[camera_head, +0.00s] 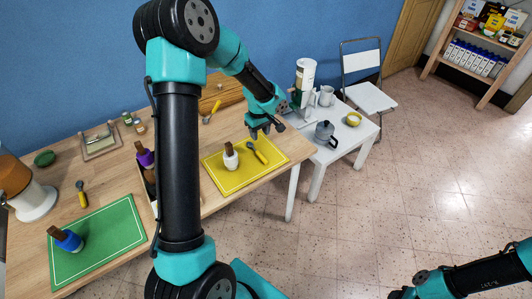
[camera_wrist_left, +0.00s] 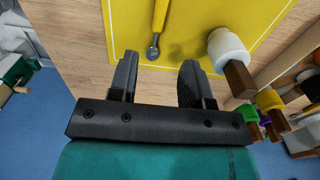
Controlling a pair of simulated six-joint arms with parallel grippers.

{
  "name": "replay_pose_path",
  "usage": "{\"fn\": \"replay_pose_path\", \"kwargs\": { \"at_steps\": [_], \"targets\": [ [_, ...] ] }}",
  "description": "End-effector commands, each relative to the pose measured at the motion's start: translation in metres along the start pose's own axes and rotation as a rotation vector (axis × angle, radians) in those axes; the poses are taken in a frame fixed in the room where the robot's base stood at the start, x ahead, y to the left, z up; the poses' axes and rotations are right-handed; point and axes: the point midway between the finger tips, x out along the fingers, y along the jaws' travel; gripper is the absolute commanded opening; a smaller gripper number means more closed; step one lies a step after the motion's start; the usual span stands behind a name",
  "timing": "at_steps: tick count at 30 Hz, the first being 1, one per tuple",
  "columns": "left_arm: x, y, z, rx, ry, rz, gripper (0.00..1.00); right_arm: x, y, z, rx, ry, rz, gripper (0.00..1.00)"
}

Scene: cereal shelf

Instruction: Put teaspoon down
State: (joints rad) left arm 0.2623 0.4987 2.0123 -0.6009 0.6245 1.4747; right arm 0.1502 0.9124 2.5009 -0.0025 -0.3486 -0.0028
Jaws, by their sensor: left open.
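A teaspoon (camera_head: 257,153) with a yellow handle and a metal end lies on the yellow mat (camera_head: 222,180). In the left wrist view its yellow handle (camera_wrist_left: 160,14) is near the top, with the round metal end pointing toward my jaws. My left gripper (camera_head: 260,133) is just above the teaspoon. In the left wrist view the jaws (camera_wrist_left: 157,75) are apart with nothing between them, and the teaspoon is clear of them. My right arm is at the bottom right corner of the head view, away from the table; its jaws are not clear there.
A white item with a brown block (camera_head: 231,158) stands on the yellow mat beside the teaspoon. A green mat (camera_head: 100,240) holds a blue item (camera_head: 68,240); another yellow-handled utensil (camera_head: 82,194) lies nearby. A white side table (camera_head: 345,150) holds a kettle (camera_head: 325,133) and a yellow cup (camera_head: 353,119).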

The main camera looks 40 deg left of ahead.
Motion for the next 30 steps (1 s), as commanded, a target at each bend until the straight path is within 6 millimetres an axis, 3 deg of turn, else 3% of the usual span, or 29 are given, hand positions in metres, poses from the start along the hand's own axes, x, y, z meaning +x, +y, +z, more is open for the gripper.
{"fn": "replay_pose_path", "kwargs": {
  "at_steps": [5, 8, 14, 21, 25, 30],
  "targets": [
    [0.009, 0.001, 0.008, 0.03, -0.017, 0.004, 0.45, 0.0, 0.0, 0.0, 0.0, 0.0, 0.0, 0.43],
    [0.027, 0.002, 0.027, 0.105, -0.056, 0.023, 0.45, 0.0, 0.0, 0.0, 0.0, 0.0, 0.0, 0.43],
    [0.09, -0.002, 0.099, 0.368, -0.175, 0.11, 0.45, 0.0, 0.0, 0.0, 0.0, 0.0, 0.0, 0.43],
    [0.156, -0.032, 0.188, 0.693, -0.243, 0.243, 0.45, 0.0, 0.0, 0.0, 0.0, 0.0, 0.0, 0.43],
    [0.18, -0.058, 0.227, 0.854, -0.233, 0.292, 0.45, 0.0, 0.0, 0.0, 0.0, 0.0, 0.0, 0.43],
    [0.198, -0.087, 0.256, 1.014, -0.191, 0.318, 0.45, 0.0, 0.0, 0.0, 0.0, 0.0, 0.0, 0.43]
  ]
}}
